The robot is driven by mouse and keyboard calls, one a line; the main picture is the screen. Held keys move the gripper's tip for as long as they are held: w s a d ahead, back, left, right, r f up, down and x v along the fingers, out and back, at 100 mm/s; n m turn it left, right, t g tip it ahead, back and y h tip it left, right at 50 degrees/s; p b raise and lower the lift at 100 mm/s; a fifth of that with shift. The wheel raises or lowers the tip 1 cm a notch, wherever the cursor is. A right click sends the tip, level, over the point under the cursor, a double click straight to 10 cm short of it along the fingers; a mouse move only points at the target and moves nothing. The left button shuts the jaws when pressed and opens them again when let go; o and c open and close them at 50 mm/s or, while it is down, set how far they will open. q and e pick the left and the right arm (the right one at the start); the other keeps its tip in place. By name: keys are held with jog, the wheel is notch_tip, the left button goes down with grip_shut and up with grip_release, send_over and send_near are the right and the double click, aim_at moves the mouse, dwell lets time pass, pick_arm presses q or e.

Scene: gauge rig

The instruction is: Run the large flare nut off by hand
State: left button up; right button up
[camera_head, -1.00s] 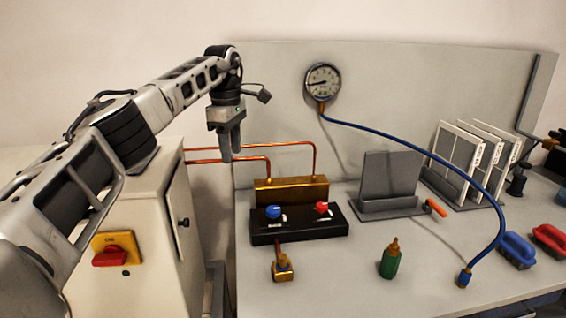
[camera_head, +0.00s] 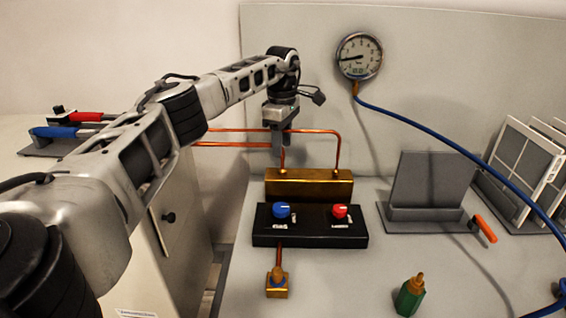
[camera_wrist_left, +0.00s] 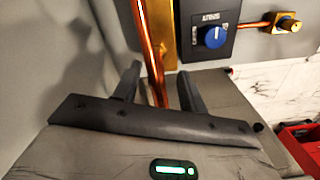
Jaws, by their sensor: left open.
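The brass manifold block (camera_head: 310,186) sits on a black base with a blue knob (camera_head: 281,210) and a red knob (camera_head: 340,211). Two copper pipes (camera_head: 337,150) run into its top. Small brass fittings show at the pipe ends, but I cannot tell which is the large flare nut. My left gripper (camera_head: 279,155) is open, pointing down over the block's left end, at the left pipe. In the left wrist view, the copper pipe (camera_wrist_left: 150,50) lies between the two open fingers of the gripper (camera_wrist_left: 157,82), with no visible grip on it. My right gripper is out of view.
A round gauge (camera_head: 360,56) on the back panel has a blue hose (camera_head: 430,137). A grey stand (camera_head: 430,190) and an orange-handled tool (camera_head: 484,229) are right of the block. A green bottle (camera_head: 409,296) and a brass valve (camera_head: 277,284) stand in front.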

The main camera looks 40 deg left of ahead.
aim_at(283, 168)
pick_arm(q)
notch_tip(283, 168, down, 6)
jog(key=shift+f, duration=0.25)
grip_shut()
